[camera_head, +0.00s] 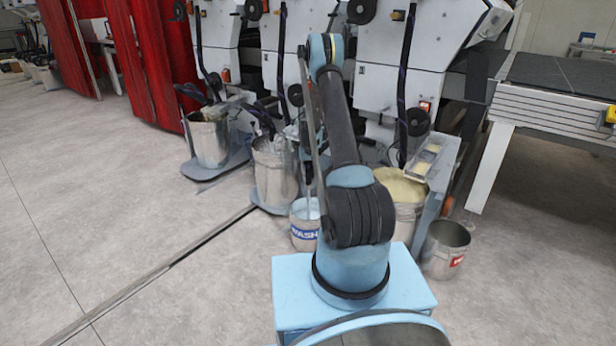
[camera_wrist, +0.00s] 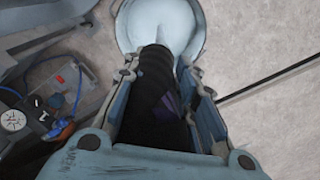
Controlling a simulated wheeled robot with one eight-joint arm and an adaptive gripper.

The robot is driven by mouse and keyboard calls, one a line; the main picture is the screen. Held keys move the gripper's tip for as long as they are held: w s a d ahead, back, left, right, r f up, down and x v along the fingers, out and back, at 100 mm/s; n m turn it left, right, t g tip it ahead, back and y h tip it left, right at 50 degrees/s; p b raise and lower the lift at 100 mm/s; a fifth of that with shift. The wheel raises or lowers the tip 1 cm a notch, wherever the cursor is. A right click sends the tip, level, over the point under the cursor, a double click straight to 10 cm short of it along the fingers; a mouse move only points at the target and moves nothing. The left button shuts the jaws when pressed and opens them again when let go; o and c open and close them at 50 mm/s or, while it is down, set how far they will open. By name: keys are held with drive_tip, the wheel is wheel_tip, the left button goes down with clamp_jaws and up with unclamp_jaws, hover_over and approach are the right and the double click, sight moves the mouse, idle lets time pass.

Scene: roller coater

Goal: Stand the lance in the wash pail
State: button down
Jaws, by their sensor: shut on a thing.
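The wash pail (camera_head: 304,236) is a small light pail with a blue WASH label, on the floor just left of my arm. Its open top shows at the upper middle of the wrist view (camera_wrist: 127,30). My gripper (camera_wrist: 158,80) is shut on the lance (camera_wrist: 155,70), a dark ribbed shaft running away between the jaws. The lance's far part looks pale and overlaps the pail's opening; I cannot tell how deep it reaches.
A cream-filled bucket (camera_head: 400,190) and a bucket with a red label (camera_head: 446,248) stand right of my arm. A metal bucket (camera_head: 276,172) stands behind the pail. A gauge (camera_wrist: 13,120) and blue hose lie left of the jaws. Floor at left is open.

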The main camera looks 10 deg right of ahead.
drive_tip(key=shift+f, duration=0.8)
drive_tip(key=c, duration=1.2)
unclamp_jaws()
wheel_tip(320, 180, up, 12)
drive_tip(key=shift+w+f, duration=0.1)
